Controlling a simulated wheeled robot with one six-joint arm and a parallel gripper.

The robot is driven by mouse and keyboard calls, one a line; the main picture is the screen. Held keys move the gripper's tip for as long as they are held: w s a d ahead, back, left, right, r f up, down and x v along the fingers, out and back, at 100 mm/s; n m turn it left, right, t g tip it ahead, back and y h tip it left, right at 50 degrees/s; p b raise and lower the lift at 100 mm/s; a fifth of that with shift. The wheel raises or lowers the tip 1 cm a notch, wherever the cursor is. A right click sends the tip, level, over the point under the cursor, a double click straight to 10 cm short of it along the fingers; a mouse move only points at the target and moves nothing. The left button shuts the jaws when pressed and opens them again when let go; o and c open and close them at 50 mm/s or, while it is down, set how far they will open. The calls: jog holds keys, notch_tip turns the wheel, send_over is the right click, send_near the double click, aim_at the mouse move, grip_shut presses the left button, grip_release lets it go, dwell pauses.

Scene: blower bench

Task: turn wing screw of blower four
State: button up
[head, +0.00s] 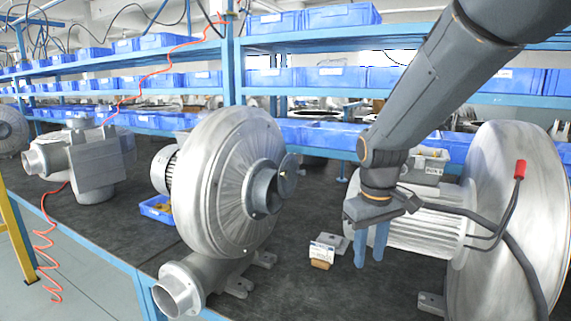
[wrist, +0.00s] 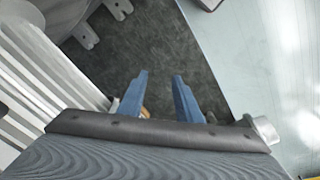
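My gripper (head: 371,262) points down over the dark bench top, in front of the ribbed motor of the large right-hand blower (head: 517,190). Its two blue fingers are apart with nothing between them; in the wrist view the gripper (wrist: 160,76) also shows a gap with bare mat beyond. Pale ribs of a motor (wrist: 45,75) lie left of the fingers there. A middle blower (head: 215,190) stands left of my gripper, with a round intake facing right. I cannot make out a wing screw or a number on any blower.
A small white-and-orange box (head: 322,252) lies on the bench (head: 290,285) left of my fingers. A grey blower (head: 95,165) stands further left. A black cable (head: 500,232) runs beside the right blower. Blue bins (head: 340,15) fill the shelves behind.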

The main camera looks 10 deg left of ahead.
jog(key=w+a+r+n, duration=0.4)
jog(key=w+a+r, duration=0.2)
jog(key=a, duration=0.6)
jog(key=w+a+r+n+t, duration=0.1)
jog(key=w+a+r+n, duration=0.3)
jog(key=a+r, duration=0.7)
jog(key=shift+w+a+n+h, duration=0.3)
jog(key=shift+w+a+h, duration=0.1)
jog(key=shift+w, duration=0.5)
jog(key=shift+w, duration=0.15)
